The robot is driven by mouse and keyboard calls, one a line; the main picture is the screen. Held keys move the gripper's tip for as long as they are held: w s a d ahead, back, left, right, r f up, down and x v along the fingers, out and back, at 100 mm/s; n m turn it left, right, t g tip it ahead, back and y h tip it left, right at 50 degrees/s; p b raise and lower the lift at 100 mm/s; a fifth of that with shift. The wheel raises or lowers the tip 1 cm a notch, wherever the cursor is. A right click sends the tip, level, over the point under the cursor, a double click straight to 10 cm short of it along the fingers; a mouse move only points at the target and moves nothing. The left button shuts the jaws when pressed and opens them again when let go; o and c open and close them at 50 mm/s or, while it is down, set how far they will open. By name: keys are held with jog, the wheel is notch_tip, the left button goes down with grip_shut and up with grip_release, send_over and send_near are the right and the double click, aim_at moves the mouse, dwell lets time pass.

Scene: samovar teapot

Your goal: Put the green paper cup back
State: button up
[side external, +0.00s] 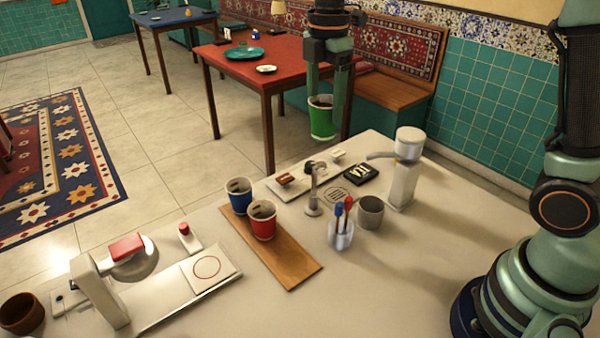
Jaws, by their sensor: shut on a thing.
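The green paper cup (322,118) has a white rim and a dark inside. My gripper (325,98) points down from the top of the side external view and is shut on this cup. It holds the cup upright, high above the far edge of the counter. A wooden board (286,264) lies on the counter. A blue paper cup (239,197) and a red paper cup (263,221) stand upright at its far-left end. The near-right part of the board is bare.
Right of the board stand a clear holder (341,235) with red and blue sticks, a grey cup (370,212), a thin tap (314,190) and a white dispenser (404,170). A white machine (112,280) with a red-topped part fills the left. The front counter (400,290) is clear.

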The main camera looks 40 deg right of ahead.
jog(key=s+a, duration=0.7)
jog(key=a, duration=0.7)
jog(key=shift+s+d+f, duration=0.1)
jog(key=shift+s+f, duration=0.05)
jog(key=shift+f, duration=4.85)
jog(key=shift+s+f, duration=0.1)
jog(key=shift+f, duration=4.85)
jog(key=shift+f, duration=0.1)
jog(key=o, duration=0.8)
